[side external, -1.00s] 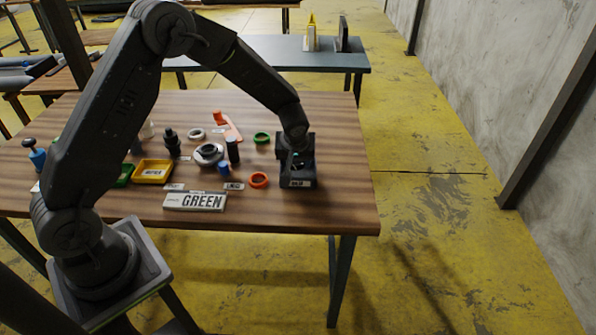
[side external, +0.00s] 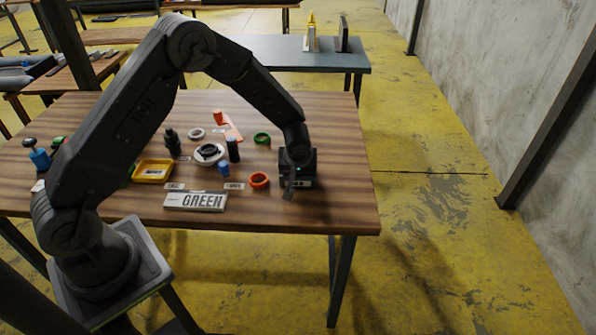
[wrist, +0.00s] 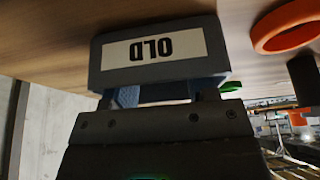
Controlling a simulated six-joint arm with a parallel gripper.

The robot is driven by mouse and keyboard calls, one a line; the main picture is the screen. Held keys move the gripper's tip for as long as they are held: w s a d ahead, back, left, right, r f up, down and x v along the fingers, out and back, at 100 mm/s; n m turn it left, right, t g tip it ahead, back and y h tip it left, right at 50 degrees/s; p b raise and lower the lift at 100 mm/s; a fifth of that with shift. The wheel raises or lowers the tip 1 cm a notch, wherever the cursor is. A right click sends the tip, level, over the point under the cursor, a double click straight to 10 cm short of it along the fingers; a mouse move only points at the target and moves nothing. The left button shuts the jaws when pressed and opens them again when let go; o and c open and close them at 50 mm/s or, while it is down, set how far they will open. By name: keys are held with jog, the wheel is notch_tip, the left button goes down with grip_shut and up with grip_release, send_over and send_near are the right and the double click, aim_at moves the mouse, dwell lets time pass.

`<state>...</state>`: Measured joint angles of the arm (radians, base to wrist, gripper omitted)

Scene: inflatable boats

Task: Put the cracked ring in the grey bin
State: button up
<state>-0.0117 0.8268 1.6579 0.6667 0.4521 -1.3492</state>
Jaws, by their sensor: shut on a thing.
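The grey bin (side external: 303,184) stands near the right end of the wooden table, and its front label reads OLD upside down in the wrist view (wrist: 155,70). My gripper (side external: 296,166) is right over the bin, pointing down. In the wrist view its fingers (wrist: 165,95) stand apart and their tips go out of sight behind the bin's labelled wall. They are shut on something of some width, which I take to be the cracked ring. The ring itself is hidden by the bin wall and the gripper.
An orange ring (side external: 258,180) lies just left of the bin, and a green ring (side external: 262,138) lies behind it. The table's right edge is close.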

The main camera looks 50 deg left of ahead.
jog(key=shift+s+f, duration=0.1)
jog(key=shift+f, duration=0.5)
jog(key=o, duration=0.6)
jog(key=shift+a+r, duration=0.1)
jog(key=shift+r, duration=0.45)
jog(key=s+d+r+m, duration=0.15)
jog(key=s+r, duration=0.25)
jog(key=r, duration=0.6)
jog(key=s+d+r+m, duration=0.15)
jog(key=s+r, duration=0.35)
jog(key=r, duration=0.5)
jog(key=s+d+r+m+t+h, duration=0.1)
jog(key=s+r+m, duration=0.2)
jog(key=s, duration=0.7)
jog(key=s+d+r+m+t+h, duration=0.1)
jog(key=s+d+r+m+h, duration=0.1)
jog(key=s+r, duration=0.4)
jog(key=s+m, duration=0.1)
jog(key=s, duration=0.3)
jog(key=shift+d, duration=0.25)
